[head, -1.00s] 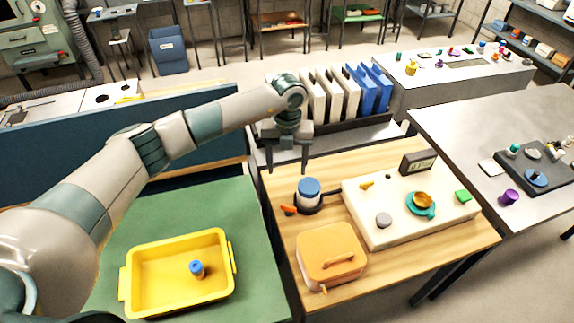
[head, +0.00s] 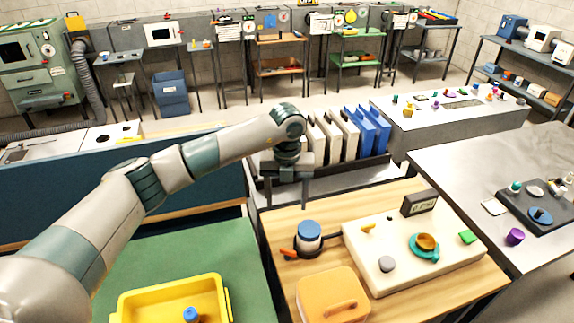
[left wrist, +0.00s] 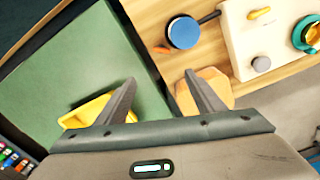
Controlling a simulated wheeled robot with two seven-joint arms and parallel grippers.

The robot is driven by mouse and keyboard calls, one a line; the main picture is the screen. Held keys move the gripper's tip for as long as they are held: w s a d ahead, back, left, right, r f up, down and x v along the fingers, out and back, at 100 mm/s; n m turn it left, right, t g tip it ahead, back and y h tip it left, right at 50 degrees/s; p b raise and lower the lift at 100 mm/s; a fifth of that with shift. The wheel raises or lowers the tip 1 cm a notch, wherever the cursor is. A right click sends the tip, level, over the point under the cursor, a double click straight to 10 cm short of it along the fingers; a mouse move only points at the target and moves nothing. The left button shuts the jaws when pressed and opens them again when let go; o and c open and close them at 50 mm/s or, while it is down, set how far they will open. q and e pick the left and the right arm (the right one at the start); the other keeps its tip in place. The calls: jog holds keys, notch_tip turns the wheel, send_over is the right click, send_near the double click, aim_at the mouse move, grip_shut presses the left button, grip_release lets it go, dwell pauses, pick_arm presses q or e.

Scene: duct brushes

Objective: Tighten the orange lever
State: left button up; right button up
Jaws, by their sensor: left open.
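The orange lever (head: 289,253) is small and sticks out to the left from a dark ring around the base of a blue-topped pale cylinder (head: 308,240) on the wooden table. In the left wrist view the orange lever (left wrist: 161,50) shows beside the blue top (left wrist: 184,32). My left gripper (head: 287,200) is open and empty. It hangs fingers down in the air, and in the head view it shows above and slightly left of the cylinder, apart from it. Its spread fingers also show in the left wrist view (left wrist: 160,78). My right gripper is not in view.
A white panel (head: 385,275) with a display, knobs and a teal dish stands right of the cylinder. An orange box (head: 320,290) is in front. A yellow tray (head: 135,302) lies on the green table at left. White and blue binders (head: 370,125) stand behind.

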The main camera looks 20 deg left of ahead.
pick_arm(q)
notch_tip(320, 180, up, 14)
jog(key=b, duration=0.5)
jog(key=shift+w+r, duration=0.15)
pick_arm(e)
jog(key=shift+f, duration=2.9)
